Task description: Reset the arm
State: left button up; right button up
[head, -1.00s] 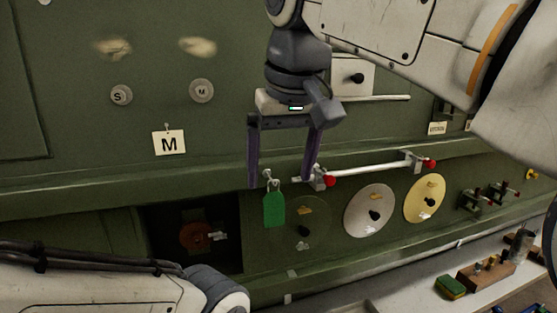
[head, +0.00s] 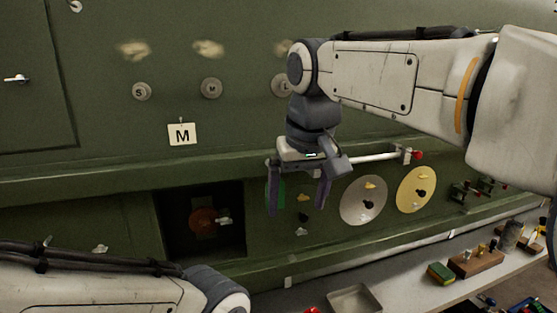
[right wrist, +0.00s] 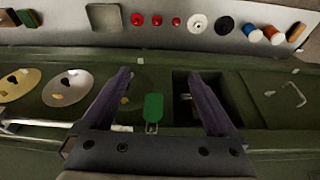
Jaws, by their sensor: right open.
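My right gripper (head: 299,202) hangs fingers-down in front of the green fuselage panel in the head view. Its two purple fingers are apart, with nothing held between them. In the right wrist view its fingers (right wrist: 160,78) frame a green tag (right wrist: 153,108), which looks apart from both. In the head view the tag (head: 282,191) is mostly hidden behind the left-hand finger. My left forearm shows at the lower left; its gripper is out of view.
A white bar (head: 372,158) with a red end runs along the ledge behind my right gripper. A grey disc (head: 358,207) and a yellow disc (head: 411,201) lie to its right. A dark recess (head: 176,240) opens to its left. A bench (head: 405,289) holds a tray (head: 353,299).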

jog(key=d+f+m, duration=0.1)
jog(key=d+f, duration=0.3)
jog(key=f, duration=0.4)
jog(key=d+f, duration=0.4)
jog(key=f, duration=0.4)
jog(key=s+d+f+m, duration=0.2)
jog(key=s+d+f, duration=0.55)
jog(key=f, duration=0.45)
jog(key=s+a+f+n+g+b, duration=0.3)
jog(key=s+a+n+b, duration=0.4)
jog(key=s+a, duration=0.7)
jog(key=b, duration=0.2)
jog(key=shift+s+f+b, duration=0.15)
jog(key=shift+f+b, duration=0.2)
jog(key=shift+f, duration=0.05)
